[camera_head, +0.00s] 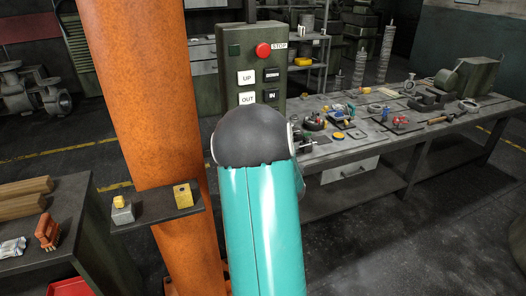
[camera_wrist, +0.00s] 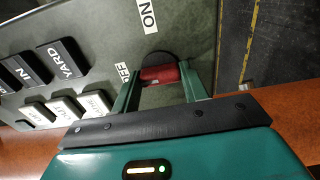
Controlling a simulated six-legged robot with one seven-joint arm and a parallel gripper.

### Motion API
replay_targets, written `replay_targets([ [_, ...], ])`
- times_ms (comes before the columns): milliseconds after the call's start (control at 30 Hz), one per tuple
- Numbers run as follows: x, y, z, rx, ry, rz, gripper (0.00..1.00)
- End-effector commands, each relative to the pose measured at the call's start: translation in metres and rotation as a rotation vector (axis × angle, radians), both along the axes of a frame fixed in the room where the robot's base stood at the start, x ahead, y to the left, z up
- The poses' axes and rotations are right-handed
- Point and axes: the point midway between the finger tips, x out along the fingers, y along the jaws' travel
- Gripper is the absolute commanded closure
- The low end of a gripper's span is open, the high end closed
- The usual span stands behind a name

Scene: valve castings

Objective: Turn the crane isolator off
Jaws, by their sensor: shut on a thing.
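The crane isolator's red handle (camera_wrist: 160,74) sits on a round black base (camera_wrist: 158,57) on the green-grey control box in the wrist view. A white ON label (camera_wrist: 148,14) is above it, and a white OFF label (camera_wrist: 122,71) is just left of it. The handle lies roughly crosswise in the picture, its left end near OFF. My gripper (camera_wrist: 160,82) is shut on the handle, with one green finger at each end. In the head view the control box (camera_head: 232,55) stands behind my arm, which hides the isolator.
Black and white push buttons, including YARD (camera_wrist: 62,58), lie close left of my gripper. The head view shows a red STOP button (camera_head: 263,50) above them. An orange column (camera_head: 145,90) stands left of the box. A cluttered workbench (camera_head: 375,155) is at right.

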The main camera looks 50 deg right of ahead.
Motion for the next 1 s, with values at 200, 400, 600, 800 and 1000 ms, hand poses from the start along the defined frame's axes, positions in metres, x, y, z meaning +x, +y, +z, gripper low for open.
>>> replay_targets([
  [200, -0.001, 0.0, -0.001, 0.0, 0.002, -0.001, 0.79],
  [400, -0.001, 0.0, -0.001, 0.001, 0.002, -0.001, 0.35],
  [600, -0.001, 0.0, 0.0, 0.001, 0.001, -0.001, 0.35],
  [800, -0.016, 0.009, 0.001, 0.0, -0.001, -0.003, 0.35],
  [1000, -0.052, 0.03, 0.001, 0.002, -0.001, -0.004, 0.35],
])
